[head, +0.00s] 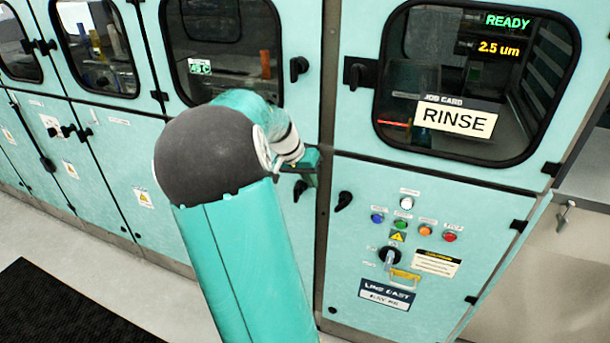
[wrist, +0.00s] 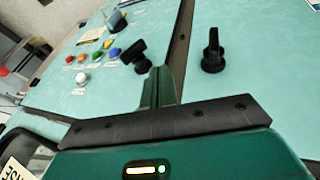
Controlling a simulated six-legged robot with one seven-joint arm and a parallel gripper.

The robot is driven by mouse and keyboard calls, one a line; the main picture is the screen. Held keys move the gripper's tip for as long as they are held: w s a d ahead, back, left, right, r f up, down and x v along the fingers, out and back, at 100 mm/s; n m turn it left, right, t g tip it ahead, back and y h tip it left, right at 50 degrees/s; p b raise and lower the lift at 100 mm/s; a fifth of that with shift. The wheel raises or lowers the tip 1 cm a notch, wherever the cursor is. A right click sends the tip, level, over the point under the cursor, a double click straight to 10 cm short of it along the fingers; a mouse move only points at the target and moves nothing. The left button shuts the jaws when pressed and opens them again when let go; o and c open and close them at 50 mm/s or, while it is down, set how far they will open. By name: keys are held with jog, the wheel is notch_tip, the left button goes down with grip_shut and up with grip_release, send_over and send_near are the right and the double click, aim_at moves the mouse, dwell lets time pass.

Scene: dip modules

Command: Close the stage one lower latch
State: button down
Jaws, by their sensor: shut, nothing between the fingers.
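My gripper (head: 306,162) is at the seam between two turquoise cabinet modules, mostly hidden behind my arm in the head view. In the wrist view its green fingers (wrist: 162,76) are together and empty, between two black latches. One lower latch (head: 343,201) is on the right module's lower panel; it shows tilted in the wrist view (wrist: 131,56), close beside the fingertips. The other lower latch (head: 300,190) is on the left module, just below the gripper; it stands upright in the wrist view (wrist: 212,52). I cannot read which module is stage one. Contact is unclear.
The right module has a window with a RINSE card (head: 455,119), and buttons and a rotary switch (head: 388,256) below. Upper latches (head: 298,68) (head: 356,73) flank the seam above. A black mat (head: 60,305) lies on the otherwise clear floor at left.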

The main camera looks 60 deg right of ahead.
jog(key=s+d+f, duration=0.2)
jog(key=s+f, duration=0.2)
jog(key=f, duration=0.3)
jog(key=shift+s+d, duration=0.25)
jog(key=shift+s, duration=0.15)
jog(key=shift+w+f+g, duration=0.25)
jog(key=shift+f+g, duration=0.25)
jog(key=shift+g, duration=0.7)
jog(key=shift+f+h, duration=0.3)
jog(key=shift+f, duration=0.45)
jog(key=shift+w, duration=0.1)
dwell(1.3)
